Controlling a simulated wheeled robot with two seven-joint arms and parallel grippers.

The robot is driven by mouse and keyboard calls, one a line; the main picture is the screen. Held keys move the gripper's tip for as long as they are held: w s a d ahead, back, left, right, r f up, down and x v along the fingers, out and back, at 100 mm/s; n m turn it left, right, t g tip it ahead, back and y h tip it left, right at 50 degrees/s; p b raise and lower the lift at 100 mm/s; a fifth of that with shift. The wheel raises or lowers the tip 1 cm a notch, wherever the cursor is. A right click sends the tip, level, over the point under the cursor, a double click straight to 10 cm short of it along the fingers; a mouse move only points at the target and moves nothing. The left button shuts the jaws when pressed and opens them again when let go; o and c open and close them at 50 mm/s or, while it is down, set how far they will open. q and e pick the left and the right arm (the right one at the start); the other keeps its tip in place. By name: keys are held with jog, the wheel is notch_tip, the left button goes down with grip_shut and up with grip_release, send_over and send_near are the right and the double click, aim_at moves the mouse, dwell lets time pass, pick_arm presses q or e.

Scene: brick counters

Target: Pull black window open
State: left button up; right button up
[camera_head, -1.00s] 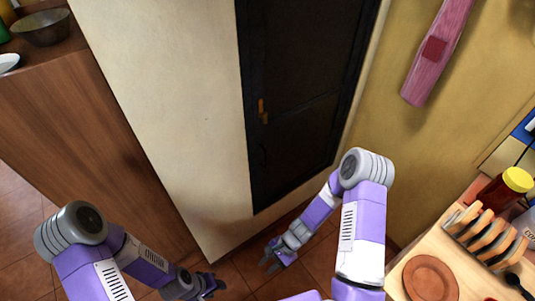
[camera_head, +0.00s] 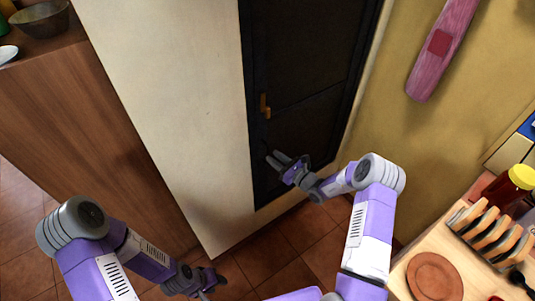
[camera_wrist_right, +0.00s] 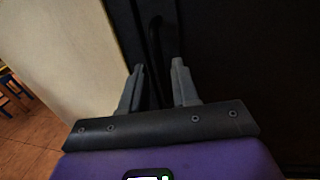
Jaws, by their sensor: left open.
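The black window (camera_head: 305,75) is a tall dark panel in a black frame, set in the pale wall in the head view. A small orange-brown handle (camera_head: 265,106) is on its left side. My right gripper (camera_head: 276,157) is in front of the panel's lower part, below the handle. In the right wrist view its two fingers (camera_wrist_right: 159,82) are apart with nothing seen held, and a dark curved bar (camera_wrist_right: 155,45) on the panel lies just beyond and between the tips. Whether they touch it I cannot tell. My left gripper (camera_head: 211,285) is open, low over the floor.
A wooden cabinet (camera_head: 85,130) with a bowl (camera_head: 40,20) stands at the left. A counter with a toast rack (camera_head: 490,235), a jar (camera_head: 508,190) and a round brown plate (camera_head: 434,277) is at the lower right. Tiled floor (camera_head: 285,250) is clear between.

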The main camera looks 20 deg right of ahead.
aim_at(268, 163)
jog(key=shift+b+x, duration=0.3)
jog(key=shift+x, duration=1.95)
jog(key=shift+c, duration=0.4)
grip_shut()
jog(key=shift+s, duration=0.1)
